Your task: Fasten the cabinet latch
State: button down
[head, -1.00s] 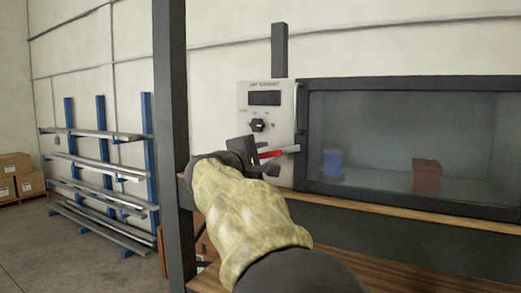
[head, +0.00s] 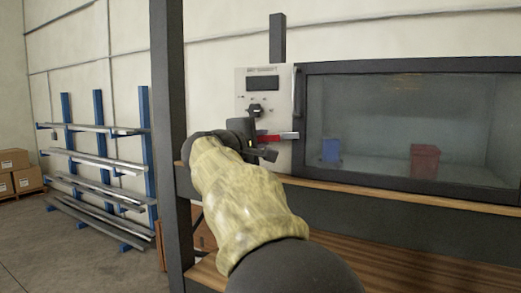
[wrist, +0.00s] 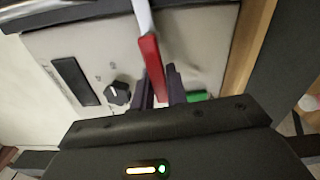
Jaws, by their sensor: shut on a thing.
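The cabinet (head: 405,66) has a dark-framed glass door at right and a pale control panel (head: 262,72) at left. The latch is a lever with a red grip and silver end (head: 288,135), low on the panel and lying roughly level towards the door frame. My gripper (head: 264,142) is at the lever, its arm reaching in from below. In the wrist view, the fingers of my gripper (wrist: 161,88) are shut on the red grip of the latch lever (wrist: 151,58). The grip's lower end is partly hidden between the fingers. The latch's catch cannot be made out.
A black knob (head: 255,110) and dark display sit on the panel above the lever. A green button (wrist: 196,96) shows near the fingers. A dark post (head: 168,130) stands left of my arm. A wooden ledge (head: 440,200) runs below the door. A blue container and red bin stand inside.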

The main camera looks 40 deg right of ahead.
jog(key=shift+r+m+b, duration=0.25)
jog(key=shift+m+b, duration=0.35)
jog(key=shift+m, duration=0.2)
jog(key=c, duration=1.4)
grip_release()
jog(key=b+v, duration=0.6)
jog(key=v, duration=1.1)
jog(key=shift+a+b, duration=0.2)
jog(key=shift+b, duration=0.1)
